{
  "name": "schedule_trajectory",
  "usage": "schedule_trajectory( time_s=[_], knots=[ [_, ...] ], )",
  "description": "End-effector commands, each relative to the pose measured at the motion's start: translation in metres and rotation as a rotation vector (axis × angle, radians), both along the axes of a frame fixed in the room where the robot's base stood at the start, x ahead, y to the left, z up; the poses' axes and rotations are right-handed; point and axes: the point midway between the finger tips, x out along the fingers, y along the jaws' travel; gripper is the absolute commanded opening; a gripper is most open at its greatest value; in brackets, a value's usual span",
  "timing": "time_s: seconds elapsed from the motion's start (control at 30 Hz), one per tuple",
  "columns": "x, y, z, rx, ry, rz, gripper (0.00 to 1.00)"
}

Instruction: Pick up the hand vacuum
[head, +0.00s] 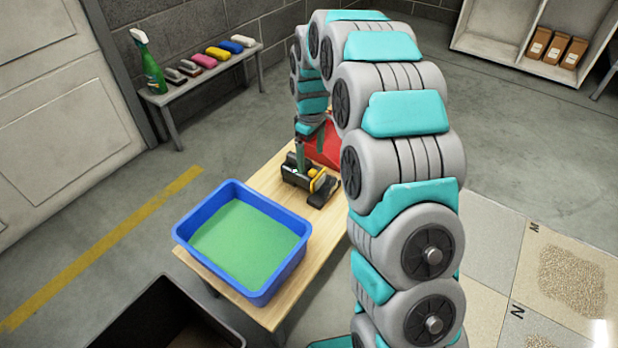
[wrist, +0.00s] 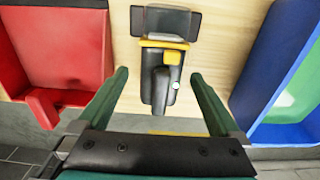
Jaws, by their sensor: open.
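The hand vacuum (head: 297,178) is black with yellow parts and lies on the wooden table between the blue tub and a red object. In the wrist view the hand vacuum (wrist: 160,55) is near the top centre, its dark handle pointing toward my gripper. My gripper (wrist: 160,76) is open, with one green finger on each side of the handle and nothing held. In the head view my gripper (head: 311,160) is just over the vacuum and partly hidden by my arm. Contact with the handle cannot be told.
A blue tub (head: 282,280) with a green inside stands on the table (head: 262,184) beside the vacuum. A red object (wrist: 62,45) is on the other side, close by. A bench (head: 205,78) at the wall holds a spray bottle (head: 150,68) and several brushes or pads.

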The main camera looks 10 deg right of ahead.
Motion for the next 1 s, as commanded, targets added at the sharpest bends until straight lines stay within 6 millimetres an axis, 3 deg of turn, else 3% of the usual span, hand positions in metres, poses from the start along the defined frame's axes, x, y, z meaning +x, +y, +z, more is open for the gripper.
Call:
schedule_trajectory(
  time_s=[0.37, 0.6, 0.87, 1.0],
  knots=[
    [-0.001, 0.002, -0.035, -0.001, 0.004, -0.001, 1.00],
    [-0.001, 0.004, -0.068, 0.000, 0.004, -0.002, 1.00],
    [0.000, 0.005, -0.071, 0.000, 0.001, -0.003, 1.00],
    [0.000, 0.005, -0.071, 0.000, 0.001, -0.002, 0.84]
  ],
)
